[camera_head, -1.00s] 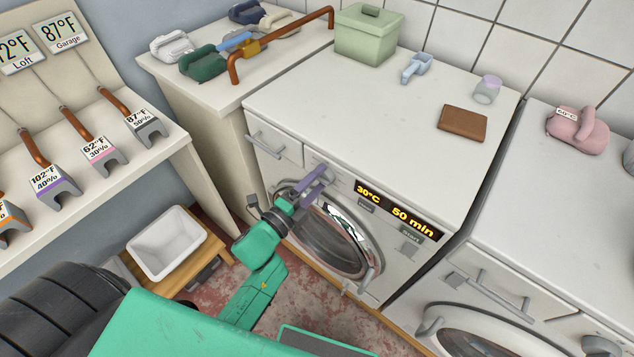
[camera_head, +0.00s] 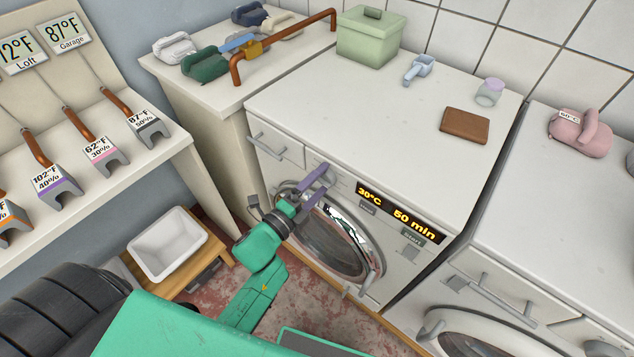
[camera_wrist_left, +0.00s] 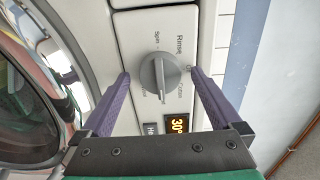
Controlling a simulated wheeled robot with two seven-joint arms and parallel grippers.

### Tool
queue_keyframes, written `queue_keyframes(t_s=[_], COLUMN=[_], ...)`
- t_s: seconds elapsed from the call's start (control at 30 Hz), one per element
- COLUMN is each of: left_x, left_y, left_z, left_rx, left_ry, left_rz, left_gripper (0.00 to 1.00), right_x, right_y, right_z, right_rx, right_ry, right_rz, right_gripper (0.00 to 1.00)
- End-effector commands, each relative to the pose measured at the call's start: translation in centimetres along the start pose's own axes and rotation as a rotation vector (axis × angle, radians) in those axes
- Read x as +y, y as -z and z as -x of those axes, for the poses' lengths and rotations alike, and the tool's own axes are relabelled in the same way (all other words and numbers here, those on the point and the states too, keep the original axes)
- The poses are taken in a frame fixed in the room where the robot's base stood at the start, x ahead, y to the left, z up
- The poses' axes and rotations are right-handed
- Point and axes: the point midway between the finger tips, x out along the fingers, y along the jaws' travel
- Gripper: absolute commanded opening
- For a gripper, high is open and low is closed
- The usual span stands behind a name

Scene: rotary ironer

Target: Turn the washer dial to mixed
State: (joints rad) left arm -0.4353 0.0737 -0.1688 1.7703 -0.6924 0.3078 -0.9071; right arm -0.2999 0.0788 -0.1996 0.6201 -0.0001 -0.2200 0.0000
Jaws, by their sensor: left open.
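The washer dial (camera_wrist_left: 158,77) is a round grey knob on the white front panel in the left wrist view. Its ridge carries a light line that points down in that picture, toward the display side. "Rinse" and "Spin" read clearly around it; other labels are small or partly covered by the fingers, and I cannot read "mixed". My left gripper (camera_head: 318,184) is open, with purple fingers at the washer's (camera_head: 350,120) front panel. In the wrist view its fingertips (camera_wrist_left: 158,73) lie on either side of the dial, apparently apart from it. The fingers hide the dial in the head view.
The washer display (camera_head: 398,211) reads 30°C and 50 min, with a start button (camera_head: 412,238) below it. The round door (camera_head: 335,240) is shut under my gripper. A drawer (camera_head: 275,140) is left of the dial. A second machine (camera_head: 540,240) stands at right.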

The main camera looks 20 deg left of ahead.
Motion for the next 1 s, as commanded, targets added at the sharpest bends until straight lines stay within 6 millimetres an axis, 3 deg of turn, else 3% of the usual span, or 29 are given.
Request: queue_keyframes(t_s=[0.13, 0.23, 0.5, 0.63, 0.77, 1.0], left_x=[0.1, 0.3, 0.5, 0.3, 0.1, 0.0], left_y=[0.0, 0.0, 0.1, 0.0, 0.0, 0.0], left_z=[0.8, 2.6, 10.5, 13.2, 14.5, 14.6], left_rx=[-0.001, 0.0, -0.001, -0.002, 0.0, 0.0], left_ry=[-0.001, -0.003, -0.006, -0.003, -0.001, 0.0], left_rz=[0.001, 0.001, 0.002, 0.001, -0.001, -0.001], left_gripper=[0.98, 0.98, 0.98, 0.98, 0.98, 0.98], right_x=[0.0, 0.1, 0.1, 0.1, 0.1, 0.1], right_y=[0.0, -0.1, -0.2, -0.3, -0.3, -0.3], right_z=[-0.2, -0.6, -2.3, -2.7, -2.8, -2.8], right_rx=[0.0, 0.0, 0.0, -0.001, -0.001, -0.001], right_ry=[-0.001, -0.001, -0.002, -0.002, -0.002, -0.002], right_rz=[0.0, 0.0, 0.001, 0.001, 0.001, 0.001], right_gripper=[1.0, 1.0, 1.0, 1.0, 1.0, 1.0])
